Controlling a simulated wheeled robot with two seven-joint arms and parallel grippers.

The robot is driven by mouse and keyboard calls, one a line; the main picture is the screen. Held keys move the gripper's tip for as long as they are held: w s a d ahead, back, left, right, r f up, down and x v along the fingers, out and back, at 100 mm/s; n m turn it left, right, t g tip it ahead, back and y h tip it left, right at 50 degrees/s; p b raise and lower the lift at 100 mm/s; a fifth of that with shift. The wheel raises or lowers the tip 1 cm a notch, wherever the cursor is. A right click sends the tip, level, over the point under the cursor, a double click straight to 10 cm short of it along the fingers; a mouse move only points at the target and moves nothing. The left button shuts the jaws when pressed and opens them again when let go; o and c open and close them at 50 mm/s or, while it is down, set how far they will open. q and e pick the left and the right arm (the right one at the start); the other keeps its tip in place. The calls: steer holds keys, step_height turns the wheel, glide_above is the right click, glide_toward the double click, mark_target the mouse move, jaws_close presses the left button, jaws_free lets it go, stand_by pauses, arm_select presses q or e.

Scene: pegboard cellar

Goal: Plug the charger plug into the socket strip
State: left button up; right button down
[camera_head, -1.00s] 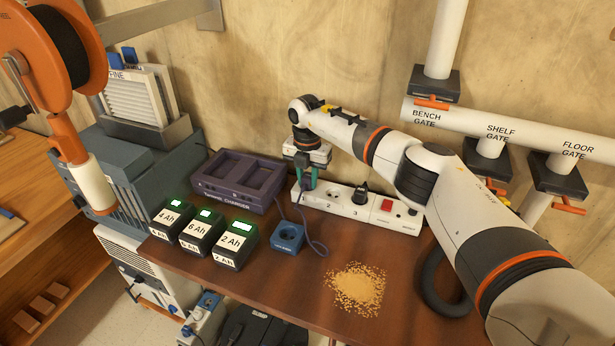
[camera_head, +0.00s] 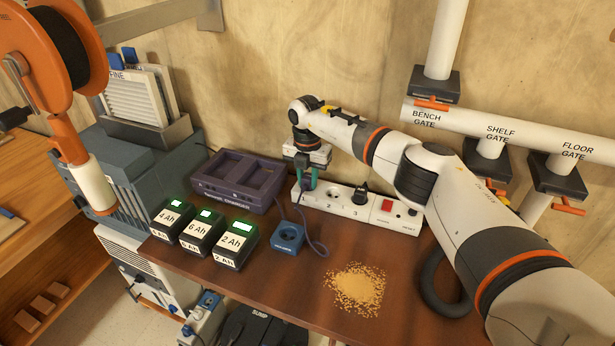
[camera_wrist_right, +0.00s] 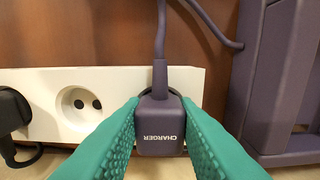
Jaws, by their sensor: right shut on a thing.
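The charger plug (camera_wrist_right: 160,122) is a dark purple block marked CHARGER, upside down in the right wrist view. My right gripper (camera_head: 306,186) is shut on it, with a green finger pad on each side. The white socket strip (camera_head: 376,203) lies along the back of the bench and also shows in the wrist view (camera_wrist_right: 45,88). The plug is at the strip's left-end outlet, covering most of it; part of a dark round rim shows around the plug. I cannot tell how deep the plug sits. My left gripper is not in view.
The purple charger (camera_head: 238,185) stands left of the strip, its cord (camera_head: 318,246) looping on the bench. A black plug (camera_head: 360,192) occupies another outlet. A blue socket box (camera_head: 288,238), several battery packs (camera_head: 236,243) and a sawdust pile (camera_head: 356,289) lie in front.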

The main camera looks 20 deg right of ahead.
steer(key=shift+f, duration=0.1)
steer(key=c, duration=0.6)
jaws_free()
steer(key=shift+r, duration=0.2)
steer(key=shift+r+p, duration=2.7)
steer(key=shift+r, duration=0.8)
steer(key=shift+f, duration=0.15)
